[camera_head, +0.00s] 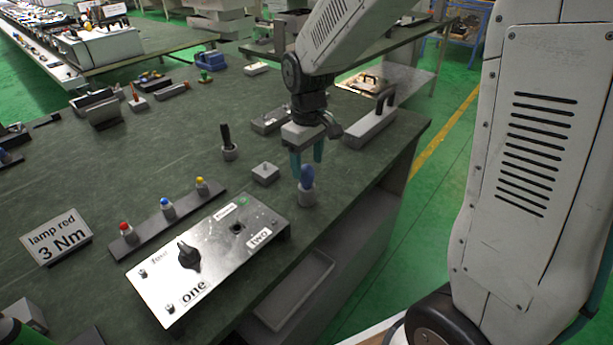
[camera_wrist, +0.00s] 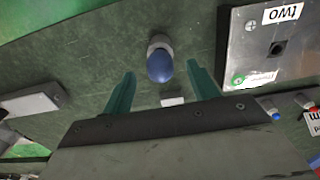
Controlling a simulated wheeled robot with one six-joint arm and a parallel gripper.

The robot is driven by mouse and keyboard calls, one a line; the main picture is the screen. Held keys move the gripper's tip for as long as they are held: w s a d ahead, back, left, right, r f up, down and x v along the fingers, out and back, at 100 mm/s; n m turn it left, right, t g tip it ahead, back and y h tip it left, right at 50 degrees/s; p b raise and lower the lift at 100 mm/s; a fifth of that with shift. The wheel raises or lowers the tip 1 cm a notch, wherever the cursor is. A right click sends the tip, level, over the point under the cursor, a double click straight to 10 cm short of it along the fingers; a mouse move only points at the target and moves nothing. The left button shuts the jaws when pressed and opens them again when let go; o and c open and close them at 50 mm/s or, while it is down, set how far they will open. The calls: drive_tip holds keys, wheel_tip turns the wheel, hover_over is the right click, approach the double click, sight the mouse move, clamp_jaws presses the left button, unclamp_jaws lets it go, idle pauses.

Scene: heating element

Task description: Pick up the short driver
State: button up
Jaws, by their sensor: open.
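A driver with a rounded blue handle (camera_head: 307,174) stands upright in a grey round holder (camera_head: 306,195) near the table's right edge. I take it to be the short driver. My gripper (camera_head: 307,158) is open and empty, its teal fingers pointing down just above and behind the handle. In the wrist view the blue handle (camera_wrist: 159,67) shows between the fingertips (camera_wrist: 161,70), apart from both. The driver's shaft is hidden in the holder.
A black-handled tool (camera_head: 226,136) stands in another holder to the left. A metal panel (camera_head: 215,240) with a black knob lies in front left, beside a strip of red, blue and yellow lamps (camera_head: 165,209). A small grey block (camera_head: 265,172) sits close left of the blue driver.

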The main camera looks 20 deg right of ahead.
sight(307, 183)
wheel_tip(307, 183, down, 5)
drive_tip(key=shift+w+r, duration=0.1)
drive_tip(key=shift+r, duration=0.05)
drive_tip(key=shift+c, duration=0.3)
drive_tip(key=c, duration=1)
drive_tip(key=shift+c, duration=0.2)
